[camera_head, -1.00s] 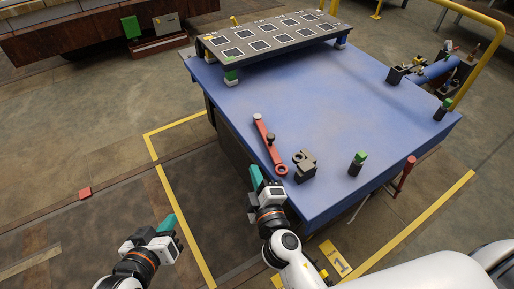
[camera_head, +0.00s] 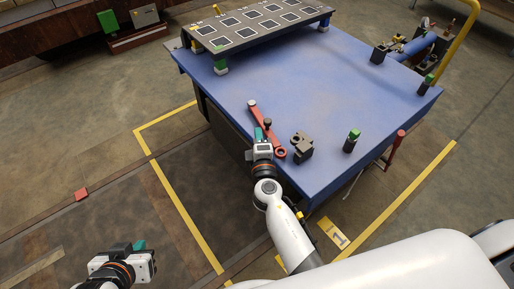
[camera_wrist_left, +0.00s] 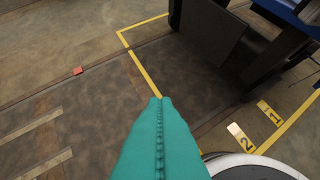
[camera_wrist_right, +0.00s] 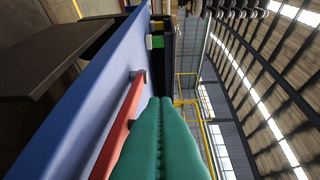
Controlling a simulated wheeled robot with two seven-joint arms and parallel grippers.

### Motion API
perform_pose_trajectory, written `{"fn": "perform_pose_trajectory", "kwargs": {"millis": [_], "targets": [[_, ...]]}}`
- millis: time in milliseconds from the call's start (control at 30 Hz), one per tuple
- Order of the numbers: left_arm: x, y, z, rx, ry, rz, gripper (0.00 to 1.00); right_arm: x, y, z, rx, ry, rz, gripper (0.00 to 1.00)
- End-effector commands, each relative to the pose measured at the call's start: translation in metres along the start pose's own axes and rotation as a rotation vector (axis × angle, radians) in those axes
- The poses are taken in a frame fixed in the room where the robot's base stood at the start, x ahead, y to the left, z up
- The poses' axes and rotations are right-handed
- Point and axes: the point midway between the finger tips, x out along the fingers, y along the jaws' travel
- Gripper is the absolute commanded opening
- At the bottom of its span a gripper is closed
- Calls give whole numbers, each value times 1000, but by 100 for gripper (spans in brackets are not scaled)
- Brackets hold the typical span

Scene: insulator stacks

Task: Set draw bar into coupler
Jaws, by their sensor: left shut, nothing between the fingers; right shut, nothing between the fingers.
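The red draw bar (camera_head: 257,116) lies on the blue table (camera_head: 320,90) near its front left edge. It has a ring at its near end and a dark knob standing on it. The dark coupler block (camera_head: 301,147) stands just right of the ring. My right gripper (camera_head: 261,136) is shut and empty, beside the bar at the table edge. In the right wrist view its teal fingers (camera_wrist_right: 160,102) are together, with the red bar (camera_wrist_right: 121,124) to their left; contact cannot be told. My left gripper (camera_head: 139,246) is shut and empty over the floor, away from the table.
A dark raised panel with square plates (camera_head: 250,30) stands at the table's back. A green-topped post (camera_head: 352,141) stands right of the coupler, and more posts line the right edge. The table's middle is clear. A yellow rail (camera_head: 457,45) is at upper right.

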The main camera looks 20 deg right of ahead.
Motion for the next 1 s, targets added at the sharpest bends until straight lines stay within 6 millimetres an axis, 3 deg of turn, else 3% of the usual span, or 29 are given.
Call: {"fn": "perform_pose_trajectory", "kwargs": {"millis": [233,667,867,1000], "targets": [[-3,1,-10,-2,58,3,0,16,-1,-16,0,-1,0,0],[-5,2,-12,-2,72,3,0,17,-1,-20,-2,-14,0,0],[-16,6,-40,-7,226,12,0,22,-2,-42,-11,-121,4,0],[-14,5,-40,-6,221,12,0,28,-2,-57,-6,-134,5,0]]}}
